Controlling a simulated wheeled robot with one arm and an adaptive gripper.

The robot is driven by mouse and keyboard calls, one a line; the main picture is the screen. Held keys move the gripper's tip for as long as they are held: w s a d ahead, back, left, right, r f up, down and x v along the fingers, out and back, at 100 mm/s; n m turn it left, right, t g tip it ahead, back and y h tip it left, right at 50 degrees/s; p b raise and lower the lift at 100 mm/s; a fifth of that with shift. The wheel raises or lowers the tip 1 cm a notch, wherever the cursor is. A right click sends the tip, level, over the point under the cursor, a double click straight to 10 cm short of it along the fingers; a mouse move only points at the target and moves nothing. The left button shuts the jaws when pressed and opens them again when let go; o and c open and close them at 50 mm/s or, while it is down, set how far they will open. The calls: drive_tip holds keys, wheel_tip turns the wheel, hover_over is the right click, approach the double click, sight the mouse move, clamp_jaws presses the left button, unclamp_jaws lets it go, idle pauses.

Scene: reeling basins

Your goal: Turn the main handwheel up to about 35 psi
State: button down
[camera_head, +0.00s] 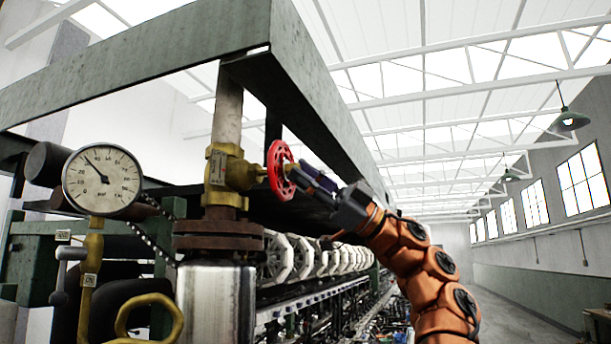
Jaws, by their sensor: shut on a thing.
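The red handwheel (280,172) sits on the right side of a brass valve (224,172) on a vertical pipe, seen partly edge-on. My gripper (297,178) reaches in from the lower right. Its dark fingers are shut on the right part of the wheel, and the exact contact is partly hidden. The round white pressure gauge (102,181) is at the left. Its dark needle points to the upper left of the dial. The numbers are too small to read surely.
A green steel beam (190,62) runs above the valve. A yellow ring handle (148,308) and a small grey-handled valve (67,270) are at the lower left. White reels (315,252) line the machine behind my arm. An open aisle (520,318) lies at the right.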

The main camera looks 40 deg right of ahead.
idle(0.4)
drive_tip(key=c, duration=0.9)
unclamp_jaws()
drive_tip(key=v, duration=1.2)
